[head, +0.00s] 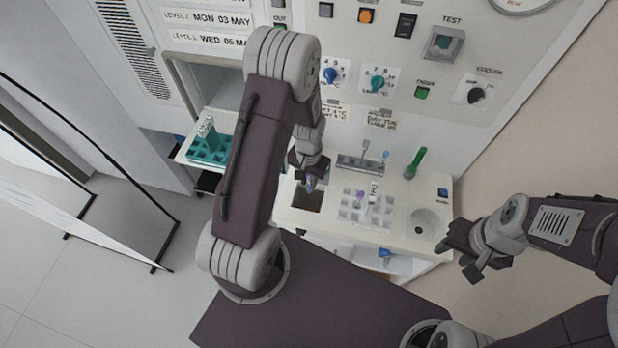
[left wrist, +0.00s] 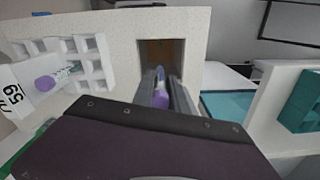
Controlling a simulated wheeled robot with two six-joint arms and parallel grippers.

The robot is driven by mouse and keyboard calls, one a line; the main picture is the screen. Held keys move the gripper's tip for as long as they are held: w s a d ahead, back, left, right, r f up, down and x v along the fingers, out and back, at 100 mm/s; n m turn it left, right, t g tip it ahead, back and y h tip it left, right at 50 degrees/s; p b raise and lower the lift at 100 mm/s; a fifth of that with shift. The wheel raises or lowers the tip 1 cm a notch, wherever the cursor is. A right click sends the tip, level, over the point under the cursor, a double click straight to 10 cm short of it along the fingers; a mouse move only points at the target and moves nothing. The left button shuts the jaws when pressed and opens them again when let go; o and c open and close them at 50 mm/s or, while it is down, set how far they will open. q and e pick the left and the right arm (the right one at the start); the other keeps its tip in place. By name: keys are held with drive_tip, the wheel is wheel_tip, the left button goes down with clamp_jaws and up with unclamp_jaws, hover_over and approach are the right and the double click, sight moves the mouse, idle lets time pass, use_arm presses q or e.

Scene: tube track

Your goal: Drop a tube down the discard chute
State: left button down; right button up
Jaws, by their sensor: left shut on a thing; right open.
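My left gripper (head: 310,178) is shut on a tube (left wrist: 159,92) with a purple part, seen between the fingers in the left wrist view. The gripper is over the dark square opening of the discard chute (head: 307,198) in the white counter. In the left wrist view the chute (left wrist: 162,52) lies just beyond the fingertips, in line with the tube. I cannot tell whether the tube's end is inside the opening. My right gripper (head: 462,250) is open and empty, off the counter's right end.
A white rack (head: 352,208) right of the chute holds a purple-capped tube (left wrist: 48,82). A teal rack (head: 208,148) stands on a tray at the left. A green object (head: 415,162) and a round recess (head: 424,222) are at the counter's right. The control panel rises behind.

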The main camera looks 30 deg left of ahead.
sight(308, 192)
use_arm(q)
wheel_tip(308, 192, down, 6)
drive_tip(key=b, duration=0.5)
drive_tip(key=shift+a+f, duration=0.1)
drive_tip(key=shift+f, duration=0.35)
drive_tip(key=c, duration=1.3)
unclamp_jaws()
drive_tip(key=shift+r, duration=0.1)
drive_tip(key=shift+o, duration=0.2)
wheel_tip(308, 192, up, 9)
drive_tip(key=shift+s+f+b, duration=0.1)
drive_tip(key=shift+b, duration=0.4)
